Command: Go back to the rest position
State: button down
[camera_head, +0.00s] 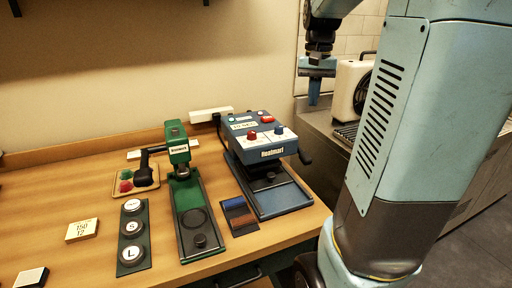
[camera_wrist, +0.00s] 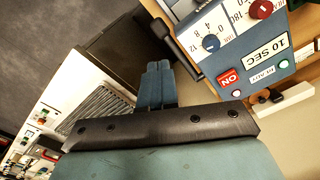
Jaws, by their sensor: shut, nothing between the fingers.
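My gripper (camera_head: 314,92) hangs in the air in the head view, pointing down, right of the wooden table (camera_head: 105,265) and in front of the metal counter. Its blue fingers are together with nothing between them. In the wrist view my gripper (camera_wrist: 159,66) shows as two blue fingers side by side, shut and empty. It is apart from the blue press machine (camera_head: 262,140), whose panel (camera_wrist: 240,50) with dials, a red ON button and a "10 SEC" label fills the upper right of the wrist view.
A green press (camera_head: 187,195), a dark board with round S and L pieces (camera_head: 132,228), a yellow "150 12" block (camera_head: 82,230) and a dark patterned swatch (camera_head: 238,215) lie on the table. A cream appliance (camera_head: 350,88) stands on the counter at right. Free room surrounds my gripper.

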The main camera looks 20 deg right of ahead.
jog(key=shift+a, duration=0.1)
jog(key=s+a+f+n+t, duration=0.1)
jog(key=s+a+n+t, duration=0.4)
jog(key=s+a, duration=1)
jog(key=shift+s+a+f+n+t, duration=0.2)
jog(key=shift+a+n+t, duration=0.1)
jog(key=shift+a, duration=0.2)
dwell(5.9)
